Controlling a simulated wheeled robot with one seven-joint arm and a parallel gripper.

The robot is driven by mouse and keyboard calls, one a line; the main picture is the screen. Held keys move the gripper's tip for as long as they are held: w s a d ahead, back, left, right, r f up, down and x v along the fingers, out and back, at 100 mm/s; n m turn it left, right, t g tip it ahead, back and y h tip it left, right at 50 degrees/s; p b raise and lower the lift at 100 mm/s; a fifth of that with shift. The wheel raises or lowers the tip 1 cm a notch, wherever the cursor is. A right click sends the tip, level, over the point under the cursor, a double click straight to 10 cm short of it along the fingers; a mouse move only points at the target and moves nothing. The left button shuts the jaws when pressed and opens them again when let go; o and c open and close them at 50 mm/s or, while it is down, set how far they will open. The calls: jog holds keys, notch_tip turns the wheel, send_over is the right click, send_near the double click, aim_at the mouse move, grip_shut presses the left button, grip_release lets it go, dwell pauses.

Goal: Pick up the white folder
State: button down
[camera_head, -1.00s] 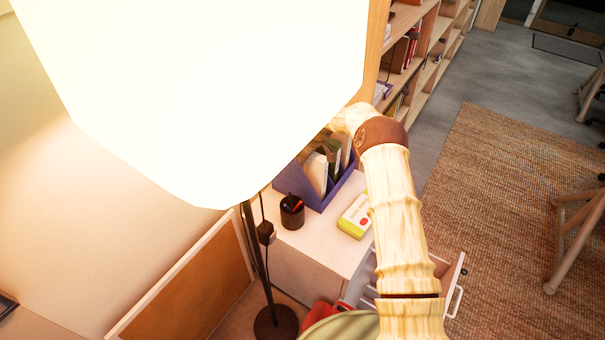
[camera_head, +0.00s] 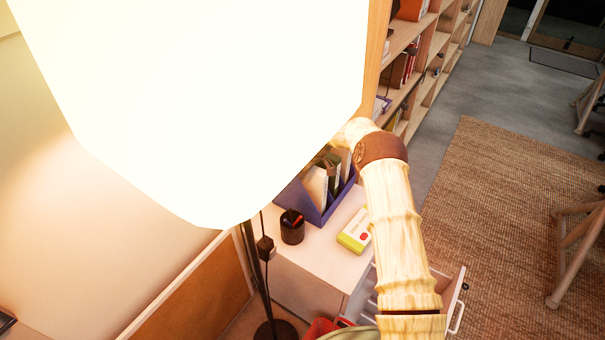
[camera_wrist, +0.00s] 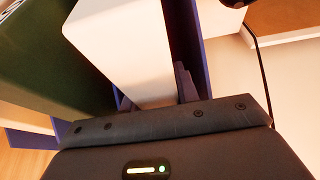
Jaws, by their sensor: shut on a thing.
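The white folder (camera_wrist: 118,45) stands in the wrist view with its near end between the fingers of my gripper (camera_wrist: 154,95). My gripper is shut on it. In the head view the white folder (camera_head: 316,188) shows as a pale upright shape in the purple file holder (camera_head: 312,212), next to a dark green folder (camera_head: 334,178). The green folder also fills the upper left of the wrist view (camera_wrist: 40,60). In the head view my gripper is hidden behind the bright lampshade and my arm. I cannot tell whether the white folder is lifted clear of the holder.
A bright lampshade (camera_head: 200,100) covers much of the head view. A pen cup (camera_head: 292,228) and a yellow-green box (camera_head: 355,232) stand on the white cabinet (camera_head: 320,262), which has an open drawer (camera_head: 448,292). Bookshelves (camera_head: 400,70) stand behind.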

notch_tip(320, 180, up, 11)
jog(key=shift+d+r+b, duration=0.1)
jog(key=shift+r+b, duration=0.1)
jog(key=shift+b, duration=0.25)
jog(key=s+d+b, duration=0.2)
jog(key=s+d, duration=0.9)
jog(key=d, duration=0.5)
jog(key=shift+d, duration=0.2)
